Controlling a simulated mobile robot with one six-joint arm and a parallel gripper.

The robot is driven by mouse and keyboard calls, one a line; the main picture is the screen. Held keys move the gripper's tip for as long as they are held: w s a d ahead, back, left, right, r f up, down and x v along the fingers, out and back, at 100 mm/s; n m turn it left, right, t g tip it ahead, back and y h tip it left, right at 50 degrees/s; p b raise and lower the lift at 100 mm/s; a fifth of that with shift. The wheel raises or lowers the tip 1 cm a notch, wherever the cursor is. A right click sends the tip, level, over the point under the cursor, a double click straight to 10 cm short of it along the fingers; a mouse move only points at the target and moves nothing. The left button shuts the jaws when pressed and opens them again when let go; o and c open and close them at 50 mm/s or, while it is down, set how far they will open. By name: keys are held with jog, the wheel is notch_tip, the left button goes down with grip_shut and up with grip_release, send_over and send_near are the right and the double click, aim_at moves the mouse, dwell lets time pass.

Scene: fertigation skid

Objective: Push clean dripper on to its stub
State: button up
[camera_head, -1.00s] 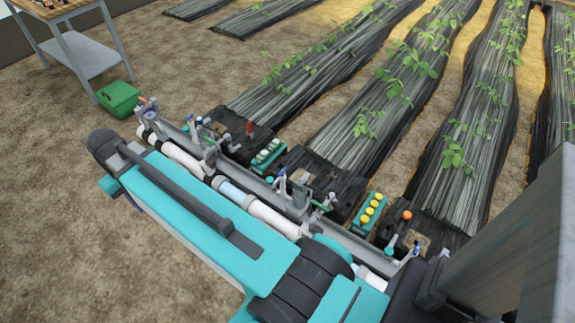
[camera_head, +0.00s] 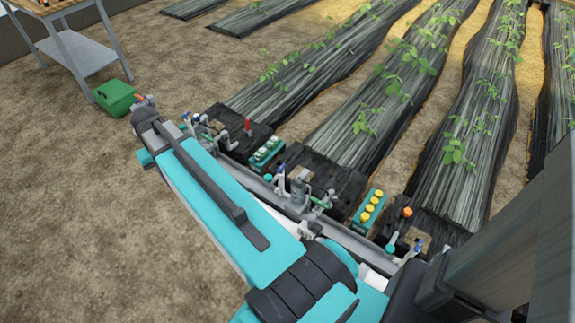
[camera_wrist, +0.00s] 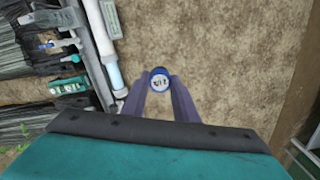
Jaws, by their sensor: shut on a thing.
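My gripper (camera_wrist: 159,88) is shut on a small round piece (camera_wrist: 159,80) with a blue rim and a pale face with dark marks. I cannot tell from the picture whether this is the clean dripper. It is held over bare soil, to the right of the skid's pipes in the wrist view. A teal rack with pale round caps (camera_head: 268,151) and a teal rack with yellow caps (camera_head: 370,209) stand along the skid. I cannot make out the stub.
A grey rail (camera_head: 338,231) with valves and fittings runs along the bed ends. A white pipe (camera_wrist: 118,85) lies beside it. A green crate (camera_head: 116,98) stands on the soil near a wooden-topped table (camera_head: 70,12). Planted beds lie beyond; the soil at left is clear.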

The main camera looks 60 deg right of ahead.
jog(key=s+d+f+m+b, duration=0.1)
jog(key=d+f+m+b, duration=0.35)
jog(key=d, duration=0.85)
jog(key=m+b, duration=0.7)
jog(key=m, duration=0.2)
send_near(299, 176)
jog(key=shift+s+d+n, duration=0.1)
jog(key=shift+n, duration=0.15)
jog(key=shift+f, duration=0.15)
jog(key=shift+f+b, duration=1.1)
jog(key=shift+f, duration=0.35)
jog(key=shift+f+p, duration=0.5)
jog(key=shift+f, duration=0.95)
jog(key=o, duration=1.1)
jog(key=shift+c, duration=0.2)
